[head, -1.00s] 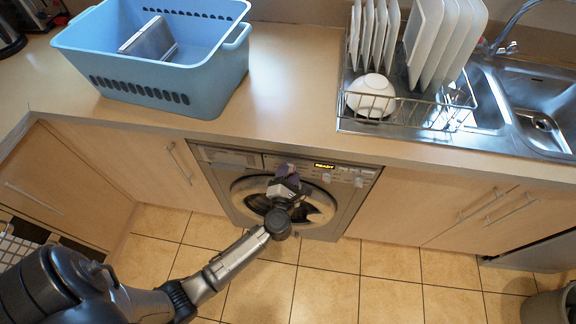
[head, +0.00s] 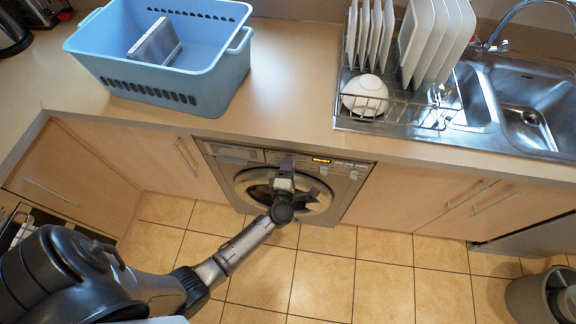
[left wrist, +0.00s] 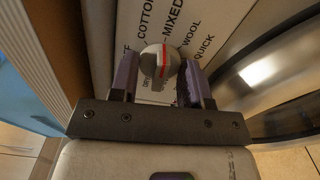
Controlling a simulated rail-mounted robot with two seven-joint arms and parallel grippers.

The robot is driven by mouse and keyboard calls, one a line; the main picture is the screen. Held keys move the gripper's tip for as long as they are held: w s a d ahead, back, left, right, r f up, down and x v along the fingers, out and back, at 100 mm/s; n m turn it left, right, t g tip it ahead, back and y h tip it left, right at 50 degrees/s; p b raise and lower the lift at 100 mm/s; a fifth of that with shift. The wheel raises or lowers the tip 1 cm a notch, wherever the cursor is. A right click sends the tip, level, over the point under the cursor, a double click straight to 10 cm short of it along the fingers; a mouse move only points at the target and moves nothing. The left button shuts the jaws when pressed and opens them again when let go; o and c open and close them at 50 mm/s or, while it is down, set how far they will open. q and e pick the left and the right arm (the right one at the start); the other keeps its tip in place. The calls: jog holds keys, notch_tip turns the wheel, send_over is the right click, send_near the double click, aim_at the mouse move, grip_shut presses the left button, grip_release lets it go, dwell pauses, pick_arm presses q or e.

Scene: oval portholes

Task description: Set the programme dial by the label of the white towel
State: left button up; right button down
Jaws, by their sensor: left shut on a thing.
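The programme dial (left wrist: 160,62) is a round grey knob with a red line across its ridge, on a white panel in the left wrist view. Printed words around it include COTTON, MIXED, WOOL and QUICK; others are partly hidden. My left gripper (left wrist: 160,85) is shut on the dial, one purple finger on each side. In the head view the left gripper (head: 286,165) reaches the front of the washing machine (head: 352,176) and covers the dial. No white towel or its label is visible. My right gripper is out of view.
A blue basket (head: 210,85) holding a grey box-like thing (head: 155,45) stands on the worktop. A dish rack (head: 400,112) with plates and a white bowl (head: 365,95) stands beside the sink (head: 530,115). An amber display (head: 321,160) is lit. A bin (head: 535,295) stands lower right.

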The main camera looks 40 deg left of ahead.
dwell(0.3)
pick_arm(q)
jog(key=o, duration=0.9)
jog(key=shift+s+d, duration=0.15)
jog(key=shift+s, duration=0.15)
jog(key=b+v, duration=0.1)
jog(key=v, duration=1.2)
jog(key=shift+d, duration=0.1)
